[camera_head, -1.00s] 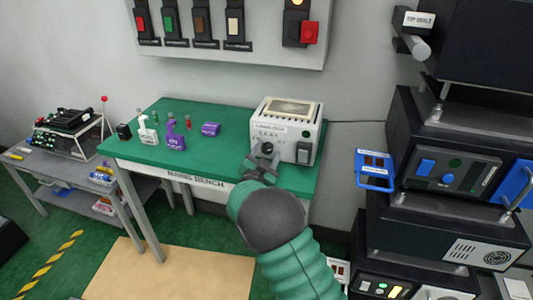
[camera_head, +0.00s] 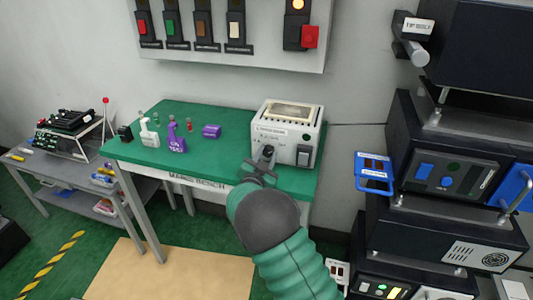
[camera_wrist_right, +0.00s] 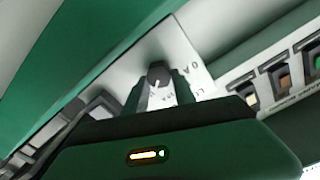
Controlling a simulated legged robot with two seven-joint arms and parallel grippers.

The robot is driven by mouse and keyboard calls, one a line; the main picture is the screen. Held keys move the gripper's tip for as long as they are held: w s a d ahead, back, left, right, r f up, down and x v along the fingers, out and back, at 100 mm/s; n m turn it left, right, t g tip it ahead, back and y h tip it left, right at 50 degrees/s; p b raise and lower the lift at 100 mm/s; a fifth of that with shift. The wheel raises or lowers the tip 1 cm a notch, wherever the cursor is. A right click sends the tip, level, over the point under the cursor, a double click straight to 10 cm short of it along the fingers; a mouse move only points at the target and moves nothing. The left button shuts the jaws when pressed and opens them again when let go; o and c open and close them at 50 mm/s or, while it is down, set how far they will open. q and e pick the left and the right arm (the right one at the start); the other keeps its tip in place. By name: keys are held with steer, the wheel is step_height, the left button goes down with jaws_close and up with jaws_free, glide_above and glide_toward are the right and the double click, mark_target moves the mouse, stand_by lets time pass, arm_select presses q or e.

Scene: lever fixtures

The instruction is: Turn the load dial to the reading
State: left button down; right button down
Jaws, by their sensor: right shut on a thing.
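The white load box (camera_head: 291,118) stands at the right end of the green bench. Its front face carries a dark round dial (camera_wrist_right: 158,75) with lettering around it. My right gripper (camera_head: 265,163) is at the box's front face. In the right wrist view, its two fingers (camera_wrist_right: 159,88) stand on either side of the dial, shut on it. A pale pointer line shows on the dial, but the exact reading is too small to tell. My left gripper is not in view.
A dark rocker switch (camera_head: 304,155) sits right of the dial on the box front. Bottles (camera_head: 176,138) and small items stand on the left of the green bench (camera_head: 222,165). A rack of dark units (camera_head: 445,170) stands to the right. A switch panel (camera_head: 230,30) hangs above.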

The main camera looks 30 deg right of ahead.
steer(key=n+p, duration=0.4)
steer(key=shift+w+a+r, duration=0.1)
steer(key=shift+a+r, duration=0.05)
steer(key=shift+r, duration=0.05)
steer(key=n+p, duration=0.3)
steer(key=shift+w+a+n, duration=0.1)
steer(key=shift+n, duration=0.3)
steer(key=n+p, duration=0.2)
steer(key=n, duration=0.2)
steer(key=shift+w+a+f+p, duration=0.1)
steer(key=shift+f+p, duration=0.05)
steer(key=shift+p, duration=0.15)
steer(key=shift+f+n+p, duration=0.2)
steer(key=shift+n+p, duration=0.3)
steer(key=shift+n, duration=0.9)
steer(key=c, duration=1)
jaws_free()
steer(key=shift+w, duration=0.15)
steer(key=shift+c, duration=0.2)
